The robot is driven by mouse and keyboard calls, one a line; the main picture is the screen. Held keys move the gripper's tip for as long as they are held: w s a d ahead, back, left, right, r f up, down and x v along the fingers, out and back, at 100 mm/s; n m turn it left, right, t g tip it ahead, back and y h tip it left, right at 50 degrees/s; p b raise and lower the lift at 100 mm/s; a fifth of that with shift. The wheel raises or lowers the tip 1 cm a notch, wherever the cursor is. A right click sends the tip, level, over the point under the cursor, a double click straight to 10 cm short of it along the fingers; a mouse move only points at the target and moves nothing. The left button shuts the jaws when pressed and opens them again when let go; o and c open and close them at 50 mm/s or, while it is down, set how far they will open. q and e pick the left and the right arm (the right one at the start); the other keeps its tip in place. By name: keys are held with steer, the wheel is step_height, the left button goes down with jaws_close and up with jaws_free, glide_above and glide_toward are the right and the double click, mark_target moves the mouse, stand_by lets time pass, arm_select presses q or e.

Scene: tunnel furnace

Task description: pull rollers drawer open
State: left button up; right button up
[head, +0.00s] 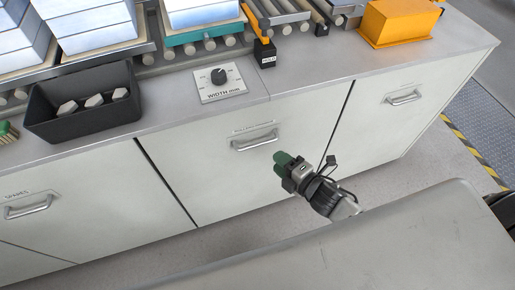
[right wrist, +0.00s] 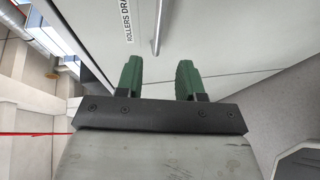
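The rollers drawer (head: 215,180) is the middle front panel of the grey cabinet in the head view and looks closed. Its metal bar handle (head: 255,140) sits near the top under a small label. My right gripper (head: 282,160) is in front of this drawer, a little below and right of the handle. In the right wrist view, the right gripper (right wrist: 158,72) has its two green fingers apart with nothing between them. The handle (right wrist: 157,25) shows beyond the fingertips, roughly in line with the gap, beside a label starting "ROLLERS DRA". My left gripper is not in view.
Other drawers with handles flank it, on the left (head: 30,207) and right (head: 405,98). The cabinet top holds a black bin (head: 85,125), a width dial (head: 218,80) and an orange box (head: 400,22). A grey surface (head: 420,240) fills the lower right.

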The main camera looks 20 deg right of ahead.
mark_target(257, 145)
steer(key=x, duration=1)
jaws_close()
